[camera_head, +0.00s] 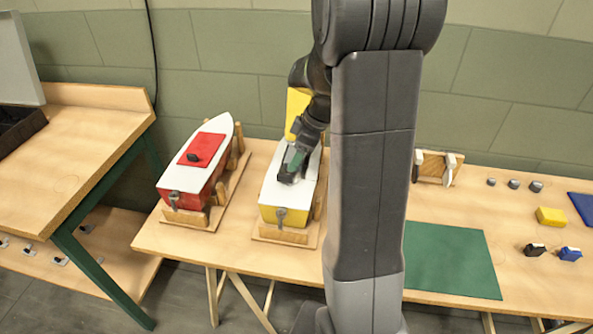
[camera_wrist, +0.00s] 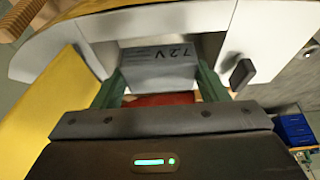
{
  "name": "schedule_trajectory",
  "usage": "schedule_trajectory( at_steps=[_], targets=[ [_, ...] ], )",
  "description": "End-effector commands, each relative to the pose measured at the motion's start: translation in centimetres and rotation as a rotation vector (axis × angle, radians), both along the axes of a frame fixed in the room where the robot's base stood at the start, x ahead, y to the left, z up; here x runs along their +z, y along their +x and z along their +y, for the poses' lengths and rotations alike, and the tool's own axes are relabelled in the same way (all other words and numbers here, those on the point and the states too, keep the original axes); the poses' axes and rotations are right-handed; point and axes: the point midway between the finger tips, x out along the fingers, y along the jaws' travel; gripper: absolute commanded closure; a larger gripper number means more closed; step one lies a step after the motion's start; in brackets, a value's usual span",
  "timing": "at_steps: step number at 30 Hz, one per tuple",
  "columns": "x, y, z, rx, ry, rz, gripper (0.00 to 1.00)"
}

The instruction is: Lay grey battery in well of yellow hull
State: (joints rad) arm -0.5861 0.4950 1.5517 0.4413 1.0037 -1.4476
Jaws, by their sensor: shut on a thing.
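The yellow hull (camera_head: 270,216) with a white deck stands in a wooden cradle at the middle left of the bench. Its yellow hatch cover (camera_head: 297,104) is raised at the far end; it also shows at the left of the wrist view (camera_wrist: 58,100). My gripper (camera_head: 290,174) is over the deck, pointing down. In the wrist view its green fingers (camera_wrist: 158,88) are shut on the grey battery (camera_wrist: 160,68), marked 7.2V. The battery is at the well opening (camera_wrist: 175,42); I cannot tell its depth. A red surface shows between the fingers.
A red hull (camera_head: 180,182) with a red hatch cover stands to the left. A dark knob (camera_wrist: 241,74) is on the white surface right of my gripper. A green mat (camera_head: 452,258), a yellow block (camera_head: 550,216) and small dark parts are on the bench's right.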

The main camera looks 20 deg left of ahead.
Motion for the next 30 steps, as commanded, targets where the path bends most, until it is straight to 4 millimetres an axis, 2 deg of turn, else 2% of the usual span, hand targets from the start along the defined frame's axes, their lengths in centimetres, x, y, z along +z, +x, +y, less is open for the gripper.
schedule_trajectory(
  at_steps=[3,8,15,26,27,28,30],
  targets=[
    [-1.8,0.0,0.0,-0.003,0.000,0.001,0.66],
    [-3.0,0.1,0.0,-0.003,0.000,-0.001,0.66],
    [-6.1,0.0,-0.1,-0.005,-0.001,0.002,0.66],
    [-6.6,0.1,0.0,-0.004,0.001,-0.002,0.66],
    [-6.7,0.0,-0.1,-0.004,0.000,-0.002,0.31],
    [-6.6,0.0,-0.1,-0.004,0.000,-0.002,0.25],
    [-6.6,0.0,-0.1,-0.005,0.000,-0.001,0.24]
  ],
)
